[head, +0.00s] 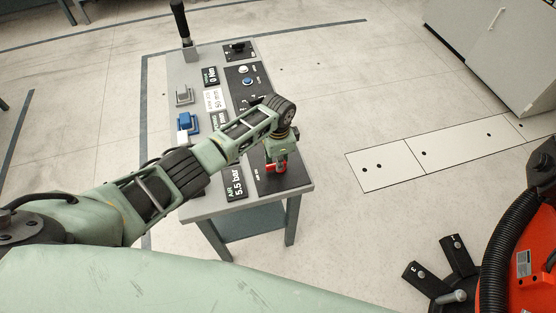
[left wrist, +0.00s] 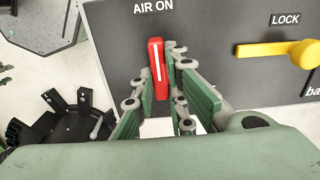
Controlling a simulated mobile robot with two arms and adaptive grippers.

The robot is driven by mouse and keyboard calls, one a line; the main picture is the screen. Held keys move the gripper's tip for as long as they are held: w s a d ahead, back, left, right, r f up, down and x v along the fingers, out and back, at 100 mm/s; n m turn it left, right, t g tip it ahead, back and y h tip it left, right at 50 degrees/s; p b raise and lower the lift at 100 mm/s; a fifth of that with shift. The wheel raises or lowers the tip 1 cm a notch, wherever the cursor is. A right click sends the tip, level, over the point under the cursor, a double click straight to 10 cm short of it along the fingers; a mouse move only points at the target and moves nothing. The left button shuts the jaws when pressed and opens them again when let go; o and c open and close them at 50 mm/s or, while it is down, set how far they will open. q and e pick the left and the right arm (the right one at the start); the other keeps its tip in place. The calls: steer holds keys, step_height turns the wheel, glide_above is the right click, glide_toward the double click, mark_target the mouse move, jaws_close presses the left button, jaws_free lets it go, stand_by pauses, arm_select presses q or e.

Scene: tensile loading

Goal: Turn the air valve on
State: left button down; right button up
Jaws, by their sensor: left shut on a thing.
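The air valve's red handle (left wrist: 157,68) has a white stripe and stands nearly upright in the left wrist view, its upper end towards the "AIR ON" label (left wrist: 153,7). In the head view the red handle (head: 276,169) shows at the near end of the console, partly hidden by my gripper. My left gripper (left wrist: 160,92) is shut on the handle, with one green finger on each side of it. In the head view my left gripper (head: 280,158) reaches down over the dark panel. My right gripper is in neither view.
A yellow lever (left wrist: 280,50) marked "LOCK" sits on the same panel. The grey console (head: 210,208) also carries displays, buttons and a black upright lever (head: 181,22). An orange machine part (head: 530,265) and a black jawed part (head: 440,265) are at the right. Floor between is clear.

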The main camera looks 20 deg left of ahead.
arm_select(q)
steer(key=shift+w+r, duration=0.1)
steer(key=c, duration=1.8)
jaws_free()
steer(key=shift+o, duration=0.2)
step_height(320, 180, up, 12)
